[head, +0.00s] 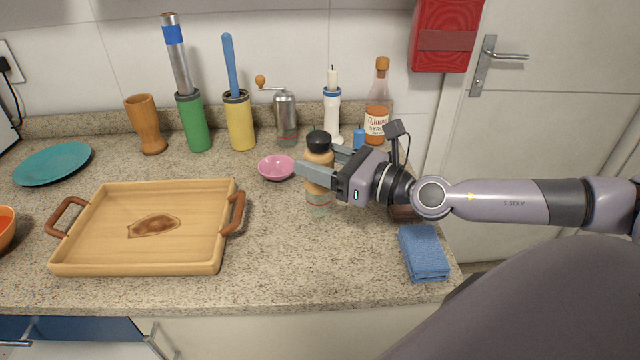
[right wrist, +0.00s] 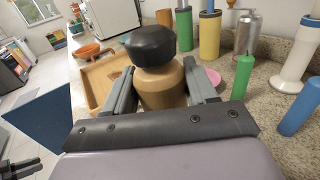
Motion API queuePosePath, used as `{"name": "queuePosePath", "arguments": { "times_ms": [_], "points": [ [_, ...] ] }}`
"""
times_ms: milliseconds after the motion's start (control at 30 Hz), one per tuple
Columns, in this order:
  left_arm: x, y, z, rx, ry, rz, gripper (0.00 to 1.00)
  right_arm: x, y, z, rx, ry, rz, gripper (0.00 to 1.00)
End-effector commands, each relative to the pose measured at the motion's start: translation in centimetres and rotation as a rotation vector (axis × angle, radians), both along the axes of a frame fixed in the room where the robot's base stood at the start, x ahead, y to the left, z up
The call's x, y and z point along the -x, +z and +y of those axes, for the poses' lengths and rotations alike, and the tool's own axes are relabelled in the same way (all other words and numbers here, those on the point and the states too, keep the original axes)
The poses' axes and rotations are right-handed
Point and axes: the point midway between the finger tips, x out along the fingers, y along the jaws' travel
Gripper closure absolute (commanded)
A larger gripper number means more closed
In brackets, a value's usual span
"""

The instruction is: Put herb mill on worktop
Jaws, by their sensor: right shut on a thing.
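The herb mill appears to be the tan jar with a black cap and clear lower part (head: 319,155), upright near the middle of the worktop (head: 290,260). My right gripper (head: 312,178) comes in from the right and is shut on its body. In the right wrist view the herb mill (right wrist: 158,85) stands between both fingers. Its base is at or just above the worktop; I cannot tell if it touches.
A wooden tray (head: 100,262) lies to the left, a pink bowl (head: 276,168) just behind left. A metal crank grinder (head: 285,115), a syrup bottle (head: 377,110) and several holders stand at the back. The front middle is clear.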

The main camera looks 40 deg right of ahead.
Motion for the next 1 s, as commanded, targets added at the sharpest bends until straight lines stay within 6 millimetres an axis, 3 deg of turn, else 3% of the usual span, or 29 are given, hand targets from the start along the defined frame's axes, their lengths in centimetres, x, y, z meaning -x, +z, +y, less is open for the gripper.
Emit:
{"name": "queuePosePath", "arguments": {
  "times_ms": [300,733,767,800,833,1000],
  "points": [
    [-0.1,-1.5,0.0,0.000,0.000,-0.002,0.71,0.0,-4.0,0.0,0.000,-0.002,-0.001,0.83],
    [-0.2,-1.8,0.0,0.000,0.001,-0.004,0.71,0.0,-4.5,0.0,0.000,0.000,-0.001,0.83],
    [-0.1,-1.7,0.0,0.000,0.001,-0.004,0.71,0.0,-4.5,0.0,0.000,0.000,0.001,0.37],
    [-0.1,-1.7,0.0,0.000,0.001,-0.004,0.71,0.0,-4.5,0.0,0.000,0.000,0.001,0.24],
    [-0.1,-1.7,0.0,0.000,0.001,-0.004,0.71,0.0,-4.5,0.0,0.000,0.000,0.001,0.18],
    [-0.2,-1.6,0.0,0.000,0.001,-0.004,0.71,0.0,-4.5,0.0,0.000,0.000,0.001,0.18]
  ]
}}
